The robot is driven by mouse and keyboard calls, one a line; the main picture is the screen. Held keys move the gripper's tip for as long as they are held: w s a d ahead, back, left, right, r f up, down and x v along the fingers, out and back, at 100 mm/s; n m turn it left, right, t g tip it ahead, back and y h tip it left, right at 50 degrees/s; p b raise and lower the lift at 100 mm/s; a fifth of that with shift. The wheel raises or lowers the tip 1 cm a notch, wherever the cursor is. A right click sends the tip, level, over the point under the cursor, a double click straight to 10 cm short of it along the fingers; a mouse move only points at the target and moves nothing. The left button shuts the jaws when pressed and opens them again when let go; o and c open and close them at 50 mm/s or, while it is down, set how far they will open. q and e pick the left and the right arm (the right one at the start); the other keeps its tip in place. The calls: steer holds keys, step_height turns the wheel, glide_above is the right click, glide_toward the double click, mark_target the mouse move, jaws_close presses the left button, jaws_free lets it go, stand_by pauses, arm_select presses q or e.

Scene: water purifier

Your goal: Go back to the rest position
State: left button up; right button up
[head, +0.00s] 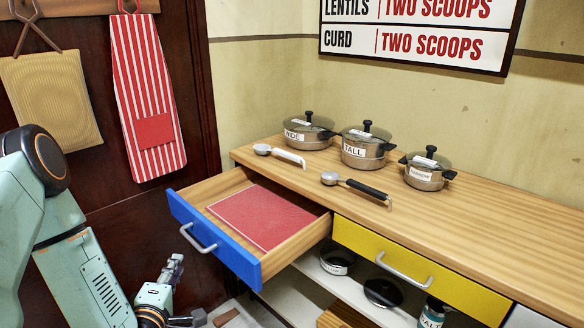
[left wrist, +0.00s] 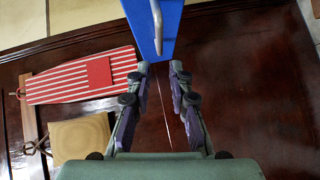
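My left gripper (head: 186,293) is at the bottom of the head view, below and to the left of the open blue drawer (head: 212,246). In the left wrist view the two fingers of my left gripper (left wrist: 161,72) stand apart with nothing between them. The blue drawer front (left wrist: 152,22) and its metal handle (left wrist: 157,28) show just beyond the fingertips, and the fingers are not around the handle. My right gripper is not in view.
The drawer juts out and holds a red mat (head: 265,216). The counter (head: 480,222) bears several lidded pots and two scoops. A yellow drawer (head: 415,268) is shut. A striped apron (head: 146,95) and a woven mat (head: 50,100) hang on the left wall.

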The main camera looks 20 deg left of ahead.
arm_select(q)
steer(key=s+d+f+m+g+h, duration=0.5)
steer(key=s+d+f+m+g, duration=0.15)
steer(key=d+f+m, duration=0.45)
steer(key=s+d+f+m+g, duration=0.1)
steer(key=s+d+m+g, duration=0.1)
steer(key=s, duration=0.4)
steer(key=s+d+f+m+g+h, duration=0.1)
steer(key=s+d+f+m+g, duration=0.1)
steer(key=s, duration=0.4)
steer(key=s+d+f+m+g, duration=0.2)
steer(key=s+d+m+g, duration=0.2)
steer(key=s+d+m, duration=0.1)
steer(key=shift+s+m, duration=0.3)
steer(key=shift+s, duration=0.1)
steer(key=shift+s+g, duration=0.1)
steer(key=shift+g, duration=0.15)
